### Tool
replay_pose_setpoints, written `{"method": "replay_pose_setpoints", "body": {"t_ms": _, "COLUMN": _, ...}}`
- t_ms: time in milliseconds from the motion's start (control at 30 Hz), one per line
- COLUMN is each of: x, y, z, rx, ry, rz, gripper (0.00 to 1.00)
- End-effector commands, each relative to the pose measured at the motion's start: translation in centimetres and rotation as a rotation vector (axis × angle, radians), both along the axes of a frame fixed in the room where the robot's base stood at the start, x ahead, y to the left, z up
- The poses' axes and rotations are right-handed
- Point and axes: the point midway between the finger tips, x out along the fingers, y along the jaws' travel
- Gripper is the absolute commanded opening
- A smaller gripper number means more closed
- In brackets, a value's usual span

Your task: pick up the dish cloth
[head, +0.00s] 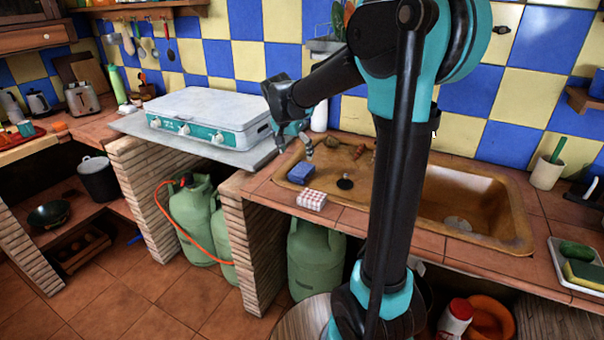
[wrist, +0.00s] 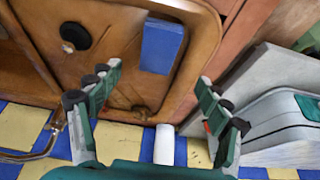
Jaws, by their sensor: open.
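A small folded red-and-white checked cloth (head: 312,199), which looks like the dish cloth, lies on the tiled counter edge in front of the sink. I cannot make it out in the wrist view. My gripper (head: 306,143) hangs above the back left part of the sink, behind and above the cloth and apart from it. In the wrist view my gripper (wrist: 160,80) has its fingers wide apart with nothing between them.
A blue block (head: 300,173), also in the wrist view (wrist: 162,46), lies in the sink (head: 480,232) behind the cloth. A white stove (head: 212,112) stands to the left. A white cylinder (wrist: 164,145) stands by the wall. A tray with sponges (head: 575,262) is far right.

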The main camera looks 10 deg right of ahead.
Motion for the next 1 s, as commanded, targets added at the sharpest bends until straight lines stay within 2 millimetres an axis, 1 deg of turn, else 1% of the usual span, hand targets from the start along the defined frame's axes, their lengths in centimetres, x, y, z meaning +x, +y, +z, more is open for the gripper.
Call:
{"method": "replay_pose_setpoints", "body": {"t_ms": 33, "x": 0.4, "y": -0.3, "z": -1.0, "rx": 0.001, "ry": 0.0, "rz": -0.002, "gripper": 0.78}}
{"method": "replay_pose_setpoints", "body": {"t_ms": 100, "x": 0.7, "y": -0.5, "z": -2.1, "rx": 0.0, "ry": 0.0, "rz": 0.0, "gripper": 0.78}}
{"method": "replay_pose_setpoints", "body": {"t_ms": 200, "x": 1.1, "y": -0.8, "z": -3.3, "rx": 0.0, "ry": 0.0, "rz": 0.001, "gripper": 0.78}}
{"method": "replay_pose_setpoints", "body": {"t_ms": 467, "x": 1.6, "y": -1.3, "z": -4.8, "rx": 0.0, "ry": 0.0, "rz": 0.0, "gripper": 0.78}}
{"method": "replay_pose_setpoints", "body": {"t_ms": 700, "x": 2.5, "y": -2.2, "z": -7.9, "rx": 0.0, "ry": 0.0, "rz": 0.001, "gripper": 0.78}}
{"method": "replay_pose_setpoints", "body": {"t_ms": 833, "x": 2.8, "y": -2.4, "z": -8.8, "rx": 0.0, "ry": 0.0, "rz": 0.001, "gripper": 0.78}}
{"method": "replay_pose_setpoints", "body": {"t_ms": 1000, "x": 2.8, "y": -2.4, "z": -8.9, "rx": 0.0, "ry": 0.0, "rz": 0.001, "gripper": 0.78}}
